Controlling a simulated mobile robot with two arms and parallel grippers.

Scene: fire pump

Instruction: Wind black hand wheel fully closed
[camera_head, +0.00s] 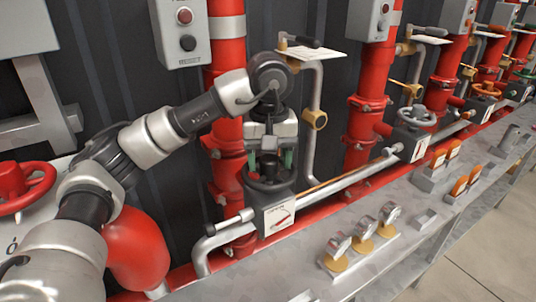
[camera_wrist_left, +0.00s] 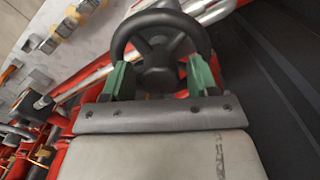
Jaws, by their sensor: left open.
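The black hand wheel (camera_head: 270,186) sits on top of a dark valve box beside a red vertical pipe in the head view. It fills the top middle of the left wrist view (camera_wrist_left: 160,17), with its rim, spokes and hub showing. My left gripper (camera_head: 270,163) points down at the wheel from above, with its two green fingers apart. In the left wrist view the open fingers (camera_wrist_left: 159,78) are at the near side of the wheel, one to each side of the hub. Whether they touch the rim, I cannot tell. My right gripper is not in view.
A white label plate (camera_head: 279,214) with a red mark is on the valve box front. A grey hand wheel (camera_head: 417,115) and a red hand wheel (camera_head: 22,186) stand to the sides. Several gauges (camera_head: 362,225) sit on the grey bench. A thin bent pipe (camera_head: 313,120) rises close to my gripper.

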